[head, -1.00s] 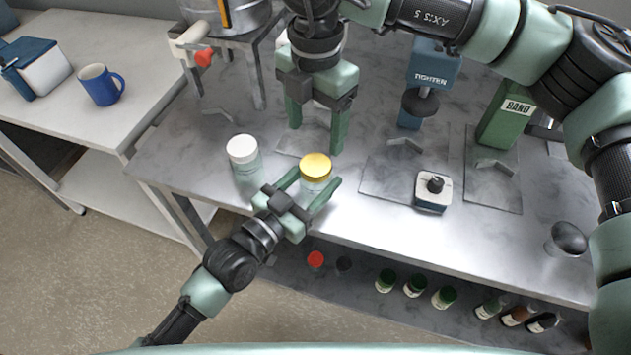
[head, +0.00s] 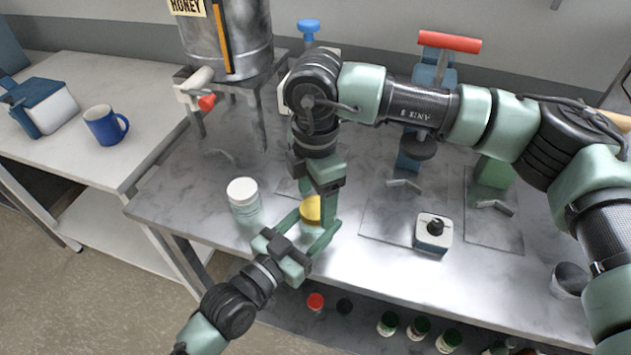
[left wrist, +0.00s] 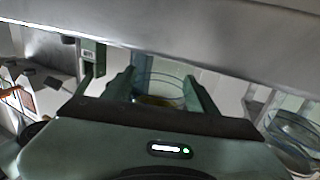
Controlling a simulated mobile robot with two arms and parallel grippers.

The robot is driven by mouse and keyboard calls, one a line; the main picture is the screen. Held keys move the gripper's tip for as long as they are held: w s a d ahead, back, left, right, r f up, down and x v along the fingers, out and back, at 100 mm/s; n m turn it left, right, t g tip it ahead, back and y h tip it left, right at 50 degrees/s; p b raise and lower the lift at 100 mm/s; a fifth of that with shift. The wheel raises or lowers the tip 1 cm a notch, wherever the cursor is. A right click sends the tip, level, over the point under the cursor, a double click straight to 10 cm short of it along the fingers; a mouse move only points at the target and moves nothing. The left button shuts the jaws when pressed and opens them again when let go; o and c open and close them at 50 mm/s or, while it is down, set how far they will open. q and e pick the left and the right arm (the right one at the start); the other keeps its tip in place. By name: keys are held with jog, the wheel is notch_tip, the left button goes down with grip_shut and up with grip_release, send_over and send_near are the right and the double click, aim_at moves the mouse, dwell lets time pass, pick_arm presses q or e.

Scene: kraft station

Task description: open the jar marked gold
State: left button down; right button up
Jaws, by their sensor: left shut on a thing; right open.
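The gold-lidded jar (head: 310,209) stands near the front edge of the steel bench; its clear glass body (left wrist: 162,86) shows between the left fingers in the left wrist view. My left gripper (head: 308,230) is shut on this jar from the front. My right gripper (head: 326,205) is open and points down at the gold lid, with a finger in front of the lid's right side. Its other finger is hidden, and I cannot tell whether it touches the lid. No marking on the jar is readable.
A white-lidded jar (head: 244,200) stands just left of the gold-lidded one. A small box with a black knob (head: 433,232) sits to the right. A metal honey tank (head: 229,40) stands behind. Several bottles fill the lower shelf. A blue mug (head: 104,125) is on the side table.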

jog(key=shift+f, duration=0.55)
